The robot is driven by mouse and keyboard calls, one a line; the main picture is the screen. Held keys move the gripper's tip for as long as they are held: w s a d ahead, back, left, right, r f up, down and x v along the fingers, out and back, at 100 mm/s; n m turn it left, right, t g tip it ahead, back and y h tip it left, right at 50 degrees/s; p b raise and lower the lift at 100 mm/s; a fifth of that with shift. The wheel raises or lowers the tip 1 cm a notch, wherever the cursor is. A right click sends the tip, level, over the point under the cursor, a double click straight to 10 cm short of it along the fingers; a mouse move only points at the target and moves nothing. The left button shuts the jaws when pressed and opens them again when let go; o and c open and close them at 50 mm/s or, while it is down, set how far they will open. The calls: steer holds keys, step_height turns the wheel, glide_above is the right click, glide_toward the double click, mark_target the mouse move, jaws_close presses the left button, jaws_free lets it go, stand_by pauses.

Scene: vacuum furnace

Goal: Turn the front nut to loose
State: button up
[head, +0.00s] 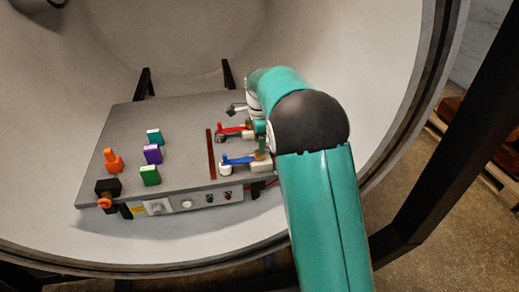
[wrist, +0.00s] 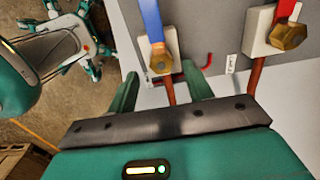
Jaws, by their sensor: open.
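The front nut (wrist: 162,58) is a brass hex nut on a white block with a blue lever, at upper centre in the wrist view. My gripper (wrist: 160,72) is open, its two green fingers apart on either side of the nut's line. I cannot tell whether they touch it. A second brass nut (wrist: 288,37) with a red lever sits on another white block at the right. In the head view the blue lever (head: 238,160) is at the panel's front right, with the red lever (head: 234,131) behind it. My arm largely hides the gripper there.
The grey panel (head: 185,120) stands inside the round furnace chamber. It carries teal (head: 154,136), purple (head: 152,154) and green (head: 150,176) blocks and an orange knob (head: 113,160) at left. A copper pipe (wrist: 168,90) runs down from the front nut's block. A red hooked piece (wrist: 207,62) lies nearby.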

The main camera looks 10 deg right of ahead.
steer(key=shift+w+f, duration=0.1)
steer(key=shift+f, duration=1.85)
steer(key=c, duration=1)
